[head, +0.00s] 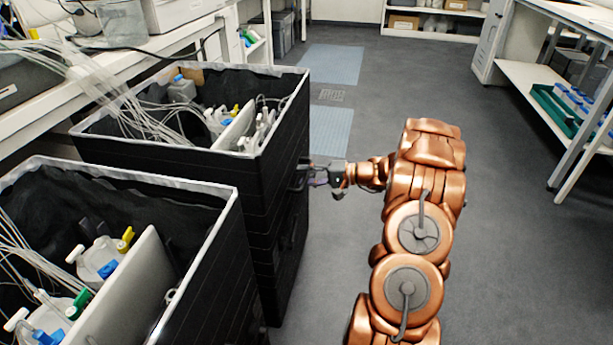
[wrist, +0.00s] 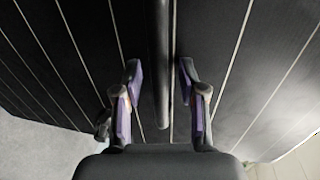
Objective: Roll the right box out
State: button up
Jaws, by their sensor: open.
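Two tall black boxes with pale rims stand side by side in the head view. The farther box (head: 277,165) reaches further right and holds bottles with coloured caps and pale tubes. The nearer box (head: 222,285) is at lower left. My gripper (head: 310,177) is at the farther box's right-hand face, by a dark handle there. In the wrist view my gripper (wrist: 160,78) is open, with one finger on each side of the dark handle bar (wrist: 162,65). The ribbed black face (wrist: 235,60) lies behind it. I cannot tell whether either finger touches the bar.
A white bench (head: 160,45) runs above and behind the boxes at left, with tubes hanging from it into them. The grey floor (head: 510,250) right of my arm is open. A table with a green tray (head: 565,115) on its lower shelf stands at right.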

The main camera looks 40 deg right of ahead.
jog(key=shift+c, duration=0.3)
grip_shut()
dwell(0.4)
